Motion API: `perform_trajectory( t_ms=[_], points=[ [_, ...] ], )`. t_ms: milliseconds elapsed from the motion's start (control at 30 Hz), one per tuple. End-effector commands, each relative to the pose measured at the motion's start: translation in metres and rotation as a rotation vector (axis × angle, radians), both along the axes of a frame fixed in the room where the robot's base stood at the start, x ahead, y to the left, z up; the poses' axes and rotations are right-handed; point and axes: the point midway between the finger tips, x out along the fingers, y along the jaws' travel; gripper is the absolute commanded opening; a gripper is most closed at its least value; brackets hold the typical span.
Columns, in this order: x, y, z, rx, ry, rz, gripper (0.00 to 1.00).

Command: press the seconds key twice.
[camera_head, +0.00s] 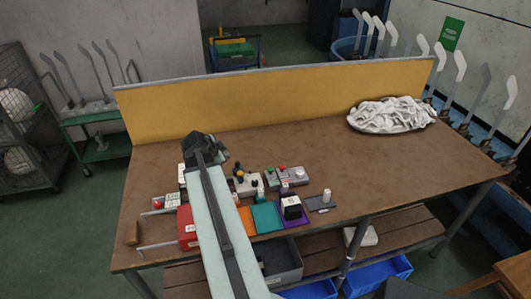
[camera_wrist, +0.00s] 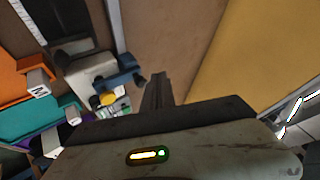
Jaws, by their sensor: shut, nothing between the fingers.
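My gripper (camera_head: 207,150) is at the end of the pale arm reaching over the brown workbench (camera_head: 320,130). In the wrist view its dark fingers (camera_wrist: 157,90) are together with nothing between them, above bare bench. The labels are too small to tell which bears the seconds key.
Orange (camera_head: 246,219), teal (camera_head: 266,217) and purple mats line the front edge, with a black-and-white block (camera_head: 292,208) on the purple one. A red box (camera_head: 187,228) stands left of the arm. A yellow panel (camera_head: 270,98) closes the back; white cloth (camera_head: 390,114) lies at right.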

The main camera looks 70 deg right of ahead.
Motion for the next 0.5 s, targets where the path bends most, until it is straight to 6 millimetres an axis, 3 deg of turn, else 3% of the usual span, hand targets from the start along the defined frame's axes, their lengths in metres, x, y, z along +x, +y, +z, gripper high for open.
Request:
perform_trajectory(
  t_ms=[33,200,333,500],
  points=[
    [0.028,0.026,-0.002,0.012,0.007,0.061,0.00],
    [0.103,0.119,-0.012,0.065,0.055,0.271,0.00],
    [0.146,0.200,-0.021,0.114,0.119,0.459,0.00],
    [0.178,0.314,-0.035,0.185,0.251,0.754,0.00]
  ],
)
